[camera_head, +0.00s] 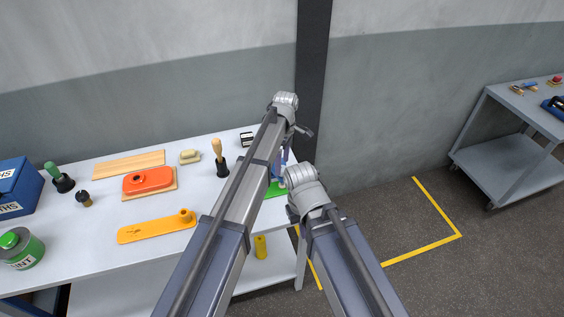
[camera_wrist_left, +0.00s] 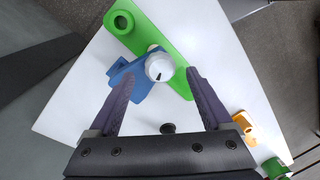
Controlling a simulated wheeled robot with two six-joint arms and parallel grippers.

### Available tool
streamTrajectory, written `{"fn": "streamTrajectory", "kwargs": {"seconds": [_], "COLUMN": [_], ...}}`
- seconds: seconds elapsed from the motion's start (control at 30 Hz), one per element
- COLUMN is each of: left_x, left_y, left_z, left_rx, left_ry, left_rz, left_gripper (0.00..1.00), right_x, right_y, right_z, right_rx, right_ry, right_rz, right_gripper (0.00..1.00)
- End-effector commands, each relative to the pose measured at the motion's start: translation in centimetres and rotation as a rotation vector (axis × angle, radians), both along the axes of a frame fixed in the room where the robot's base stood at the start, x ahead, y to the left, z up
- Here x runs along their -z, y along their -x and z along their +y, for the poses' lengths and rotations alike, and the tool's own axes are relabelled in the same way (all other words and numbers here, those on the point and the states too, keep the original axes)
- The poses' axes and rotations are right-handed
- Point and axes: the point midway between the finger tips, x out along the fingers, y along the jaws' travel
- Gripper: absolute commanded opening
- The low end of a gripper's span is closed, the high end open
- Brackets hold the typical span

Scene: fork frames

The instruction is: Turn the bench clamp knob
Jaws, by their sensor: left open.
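The bench clamp shows in the left wrist view as a blue body (camera_wrist_left: 131,88) on a long green base (camera_wrist_left: 178,42), with a round pale grey knob (camera_wrist_left: 159,66) on top. In the head view the green base (camera_head: 276,189) lies at the right end of the white bench, mostly hidden behind my arms. My left gripper (camera_wrist_left: 160,74) is open, with one finger on each side of the knob in the wrist picture. I cannot tell whether the fingers touch it. My right arm ends near the bench's right end, and its jaws are hidden.
The white bench (camera_head: 105,222) holds an orange block (camera_head: 148,180), a yellow-orange strip (camera_head: 155,228), handled tools (camera_head: 219,157), a green paint can (camera_head: 22,250) and a blue box (camera_head: 17,187). A dark post (camera_head: 313,60) stands behind. A grey cart (camera_head: 505,165) is at far right.

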Motion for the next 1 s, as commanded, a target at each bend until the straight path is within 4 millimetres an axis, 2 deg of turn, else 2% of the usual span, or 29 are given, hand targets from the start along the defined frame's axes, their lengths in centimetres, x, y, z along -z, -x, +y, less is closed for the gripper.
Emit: {"fn": "streamTrajectory", "kwargs": {"seconds": [0.03, 0.33, 1.0], "left_x": [-1.4, -4.9, -5.1], "left_y": [-0.1, -0.5, -0.6], "left_z": [-0.1, -0.2, -0.2], "left_rx": [0.000, 0.000, 0.000], "left_ry": [0.000, 0.000, 0.000], "left_rz": [0.000, 0.001, 0.001], "left_gripper": [0.83, 0.83, 0.83], "right_x": [-1.4, -4.9, -5.1], "right_y": [0.0, 0.0, 0.0], "right_z": [0.0, 0.0, 0.0], "right_rx": [0.000, -0.002, -0.002], "right_ry": [0.000, 0.000, 0.000], "right_rz": [0.000, 0.000, 0.000], "right_gripper": [0.00, 0.00, 0.00]}}
